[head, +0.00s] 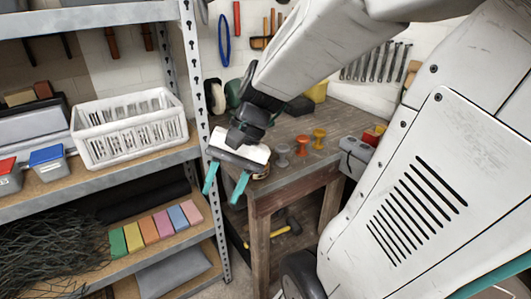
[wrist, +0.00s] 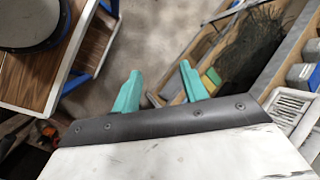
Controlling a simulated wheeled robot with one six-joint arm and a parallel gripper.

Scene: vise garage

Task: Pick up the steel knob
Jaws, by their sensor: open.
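The steel knob (head: 282,155) looks grey and stands on the wooden workbench (head: 283,184), near its front edge. An orange knob (head: 302,145) and a yellow-orange knob (head: 319,138) stand in a row to its right. My gripper (head: 225,183) is to the left of the steel knob, by the bench's left front corner, with its teal fingers apart, pointing down and empty. I cannot make out the steel knob in that view.
A metal shelf at left holds a white basket (head: 130,128), small bins and a row of coloured blocks (head: 156,228). A grey vise-like block (head: 355,158) sits at the bench's right. A yellow-headed hammer (head: 274,235) lies below. The wrist view shows a round-topped object (wrist: 35,25) at left.

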